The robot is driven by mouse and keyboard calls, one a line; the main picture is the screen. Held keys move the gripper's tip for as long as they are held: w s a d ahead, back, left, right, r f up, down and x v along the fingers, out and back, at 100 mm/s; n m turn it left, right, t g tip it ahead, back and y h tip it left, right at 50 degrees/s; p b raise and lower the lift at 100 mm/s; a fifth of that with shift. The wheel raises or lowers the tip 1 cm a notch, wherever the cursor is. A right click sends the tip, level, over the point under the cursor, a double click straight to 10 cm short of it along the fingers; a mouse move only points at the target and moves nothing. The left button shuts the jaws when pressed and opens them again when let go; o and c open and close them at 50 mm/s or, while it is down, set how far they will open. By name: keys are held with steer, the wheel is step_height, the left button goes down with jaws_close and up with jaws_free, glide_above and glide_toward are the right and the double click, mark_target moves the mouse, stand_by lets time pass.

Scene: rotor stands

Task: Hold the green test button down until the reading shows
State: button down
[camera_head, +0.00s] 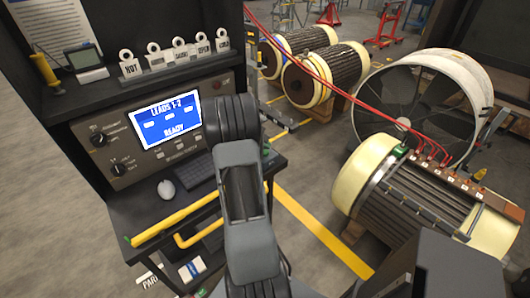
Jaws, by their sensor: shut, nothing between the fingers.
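The tester panel (125,150) is set in a dark cabinet at the left. Its lit blue screen (168,119) reads "LEADS 1-2" and "READY", with no figures that I can make out. Small buttons (180,147) sit below the screen, too small to tell their colours. I cannot pick out a green test button for sure; a small green spot (266,150) shows just right of my arm. My arm rises from the bottom middle and covers the panel's right side. My gripper itself does not show; the arm's links hide whatever is behind them.
A shelf of tags (176,63) hangs above the panel. Red leads (345,97) run to a large rotor (415,205) at right. Floor between is open.

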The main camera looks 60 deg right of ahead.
mark_target(265, 153)
steer(key=shift+f, duration=0.2)
steer(key=shift+f+b, duration=0.25)
steer(key=shift+b, duration=0.15)
steer(key=shift+f+b, duration=0.3)
steer(key=shift+f, duration=0.1)
stand_by(0.6)
stand_by(2.6)
steer(key=shift+r+p, duration=0.55)
steer(key=shift+r, duration=0.3)
steer(key=shift+r+p, duration=1.75)
steer(key=shift+r, duration=0.8)
